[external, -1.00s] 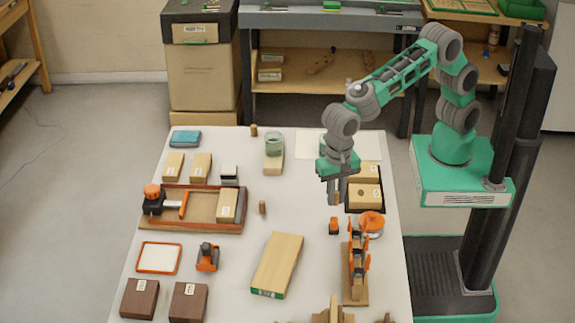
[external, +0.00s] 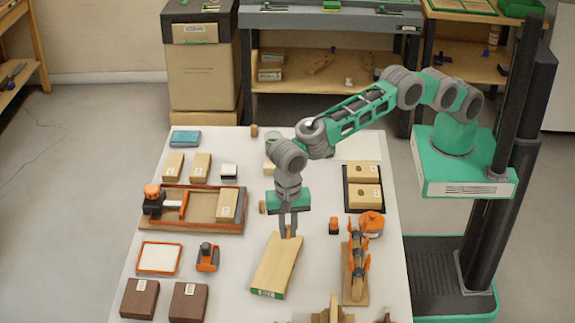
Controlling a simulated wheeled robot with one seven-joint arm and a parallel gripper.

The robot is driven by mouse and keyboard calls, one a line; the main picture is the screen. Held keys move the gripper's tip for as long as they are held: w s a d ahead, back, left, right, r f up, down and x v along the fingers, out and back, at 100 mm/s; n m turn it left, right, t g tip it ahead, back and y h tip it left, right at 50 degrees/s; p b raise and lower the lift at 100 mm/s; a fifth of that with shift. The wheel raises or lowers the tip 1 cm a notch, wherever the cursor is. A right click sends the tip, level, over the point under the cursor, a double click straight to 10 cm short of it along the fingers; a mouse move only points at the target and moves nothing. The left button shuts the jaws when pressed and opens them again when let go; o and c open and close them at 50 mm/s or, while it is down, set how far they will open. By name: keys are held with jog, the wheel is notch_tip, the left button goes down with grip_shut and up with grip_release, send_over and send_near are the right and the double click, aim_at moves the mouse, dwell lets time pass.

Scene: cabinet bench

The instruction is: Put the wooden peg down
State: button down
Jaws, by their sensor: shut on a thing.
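My gripper (external: 289,231) points down near the middle of the bench, at the far end of a long pale wooden board (external: 276,266). It is shut on a small wooden peg, which is mostly hidden between the fingers and hard to tell from the board behind. I cannot tell whether the peg touches the board or hangs above it. Another small wooden peg (external: 262,207) stands on the bench just left of my gripper. A similar one (external: 254,131) stands at the far edge.
A black tray (external: 347,202) with two labelled wooden blocks lies to the right. An orange clamp rack (external: 356,270) stands at front right. A wooden tray with a plane (external: 195,224) lies left. Bare bench shows right of my gripper.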

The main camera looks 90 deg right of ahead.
aim_at(285, 250)
jog(key=shift+w+a+f, duration=0.2)
jog(key=shift+w+f, duration=0.15)
jog(key=shift+f, duration=1.95)
jog(key=c, duration=1.4)
grip_release()
jog(key=shift+o, duration=0.2)
